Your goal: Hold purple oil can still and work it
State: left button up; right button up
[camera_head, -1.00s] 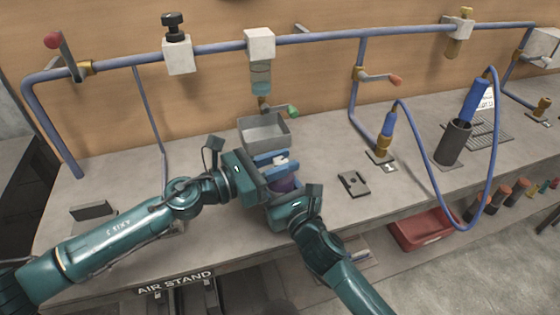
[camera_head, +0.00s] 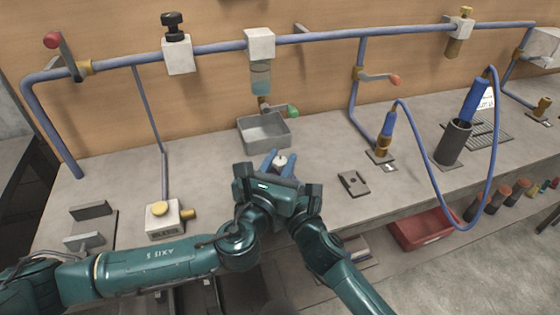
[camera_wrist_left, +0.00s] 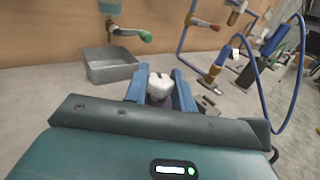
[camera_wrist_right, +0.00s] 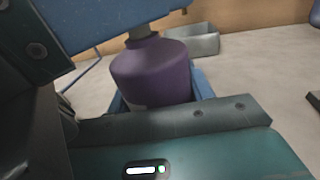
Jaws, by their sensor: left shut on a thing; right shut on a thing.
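The purple oil can (camera_wrist_right: 152,72) stands upright in the right wrist view, between the blue fingers of my right gripper (camera_wrist_right: 160,95), which is shut on its body. Its narrow neck rises to a blue finger of my left gripper. In the head view my left gripper (camera_head: 281,163) points toward the back of the bench and is shut around the can's white top (camera_head: 281,161). That white top (camera_wrist_left: 160,85) also shows between the blue fingers in the left wrist view, with a little purple below. In the head view the can's body and my right fingers are hidden.
A grey metal tray (camera_head: 264,133) sits just behind the grippers, under a tap with a green knob (camera_head: 293,111). A slotted plate (camera_head: 353,183) lies to the right. A valve block with a yellow button (camera_head: 160,211) stands left. A blue hose (camera_head: 435,188) loops at the right.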

pick_arm(q)
jog(key=shift+n+y, duration=0.4)
jog(key=shift+y, duration=0.2)
jog(key=o, duration=1)
jog(key=v, duration=1.2)
jog(key=shift+a+f, duration=0.1)
jog(key=shift+f, duration=0.1)
